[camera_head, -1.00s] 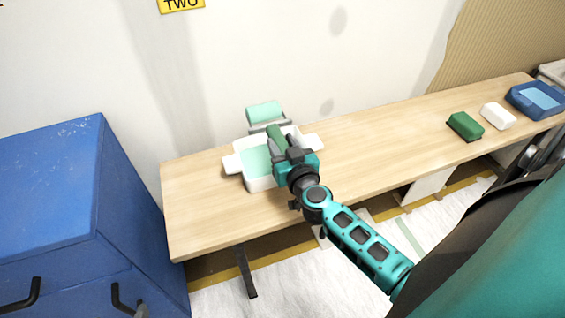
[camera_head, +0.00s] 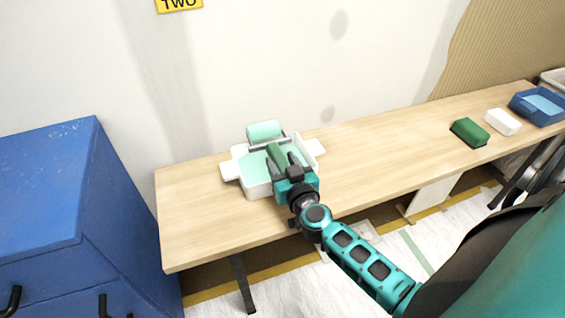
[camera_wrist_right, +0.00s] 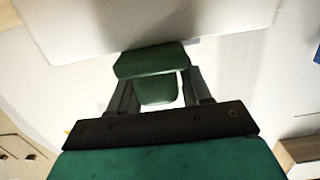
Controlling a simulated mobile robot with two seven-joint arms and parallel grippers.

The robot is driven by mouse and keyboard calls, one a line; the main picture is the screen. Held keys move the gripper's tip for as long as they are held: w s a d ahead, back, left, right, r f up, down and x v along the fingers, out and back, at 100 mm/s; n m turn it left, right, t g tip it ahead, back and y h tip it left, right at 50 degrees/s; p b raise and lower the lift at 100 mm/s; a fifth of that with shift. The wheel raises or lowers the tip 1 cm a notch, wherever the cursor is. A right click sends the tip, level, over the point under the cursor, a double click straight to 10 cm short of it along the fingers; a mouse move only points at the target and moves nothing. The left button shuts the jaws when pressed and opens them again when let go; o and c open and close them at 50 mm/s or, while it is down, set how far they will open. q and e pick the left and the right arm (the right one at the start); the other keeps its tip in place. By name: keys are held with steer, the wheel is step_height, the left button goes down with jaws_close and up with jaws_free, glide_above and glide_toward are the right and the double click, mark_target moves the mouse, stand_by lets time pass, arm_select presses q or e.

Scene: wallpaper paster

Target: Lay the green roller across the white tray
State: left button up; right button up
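The green roller has a pale green head (camera_head: 265,131) and a dark green handle (camera_head: 277,155). Its head rests at the far rim of the white tray (camera_head: 257,190), and the handle points toward me over the tray. The tray holds pale green paint and stands on the bench. My right gripper (camera_head: 283,165) is open, with its fingers on either side of the handle. In the right wrist view the handle (camera_wrist_right: 150,61) lies between the spread fingers, with gaps beside it. The gripper hides part of the tray's right side. My left gripper is not in view.
The wooden bench (camera_head: 380,140) is clear right of the tray up to a green block (camera_head: 469,132), a white block (camera_head: 502,122) and a blue tray (camera_head: 540,107). A blue cabinet (camera_head: 60,190) stands left. The wall is close behind.

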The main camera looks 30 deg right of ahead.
steer(key=shift+o, duration=1.4)
steer(key=shift+r, duration=0.1)
steer(key=shift+r, duration=0.3)
steer(key=f+p+v, duration=0.1)
steer(key=p+v, duration=0.1)
steer(key=v, duration=1)
steer(key=a+r+n+g+y, duration=0.1)
steer(key=a+n+y, duration=0.5)
steer(key=a, duration=0.5)
steer(key=s+a+f+g+y, duration=0.1)
steer(key=s+a+f+g, duration=0.1)
steer(key=s+f+g, duration=0.2)
steer(key=shift+s+f+m+g, duration=0.2)
steer(key=shift+f+m+g, duration=0.05)
steer(key=shift+m+g, duration=0.05)
